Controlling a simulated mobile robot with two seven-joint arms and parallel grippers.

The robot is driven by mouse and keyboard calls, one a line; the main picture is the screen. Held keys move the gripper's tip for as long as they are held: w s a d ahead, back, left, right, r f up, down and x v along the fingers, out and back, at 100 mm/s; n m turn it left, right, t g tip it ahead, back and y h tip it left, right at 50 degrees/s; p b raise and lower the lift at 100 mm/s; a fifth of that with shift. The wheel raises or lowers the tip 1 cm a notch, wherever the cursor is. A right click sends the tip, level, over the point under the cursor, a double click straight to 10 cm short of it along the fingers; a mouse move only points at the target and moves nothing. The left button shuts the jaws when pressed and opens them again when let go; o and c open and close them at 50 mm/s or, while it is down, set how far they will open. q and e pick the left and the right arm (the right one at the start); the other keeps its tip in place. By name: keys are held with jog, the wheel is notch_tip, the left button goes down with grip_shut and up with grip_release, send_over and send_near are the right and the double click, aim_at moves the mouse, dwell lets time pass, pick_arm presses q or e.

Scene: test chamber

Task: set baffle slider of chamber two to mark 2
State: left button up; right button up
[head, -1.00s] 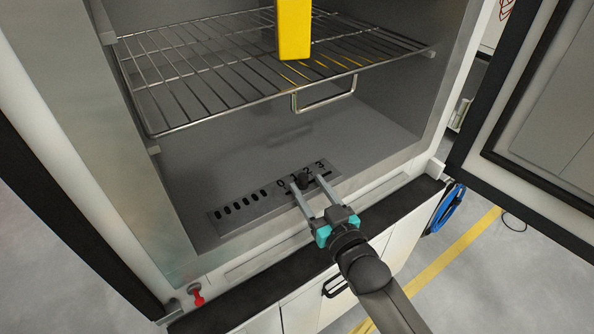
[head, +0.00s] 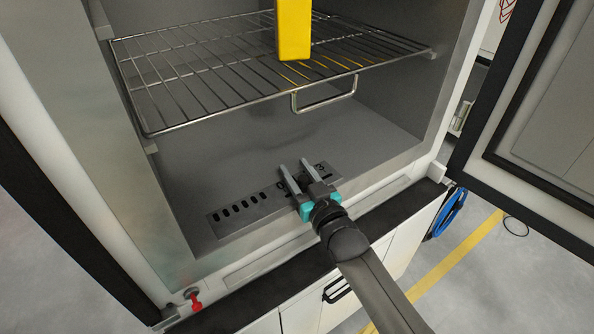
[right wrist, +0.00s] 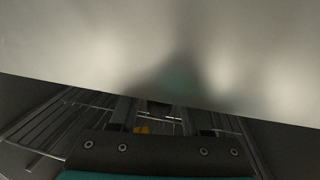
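The baffle plate (head: 268,204) lies on the chamber floor near its front edge, with a row of dark slots at its left and a numbered scale at its right. The mark 3 (head: 320,167) shows; mark 2 and most of the other marks are covered by my gripper. The slider knob is hidden behind the gripper now. My right gripper (head: 296,168) is open, its two fingers apart over the scale, with nothing seen between them. In the right wrist view a pale grey surface fills the top, and the knob cannot be made out. My left gripper is not in view.
A wire shelf (head: 190,84) with a front handle (head: 325,104) spans the chamber above the plate. A yellow block (head: 293,30) is on the shelf. The open door (head: 520,130) stands at the right. The chamber floor behind the plate is clear.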

grip_shut()
dwell(1.1)
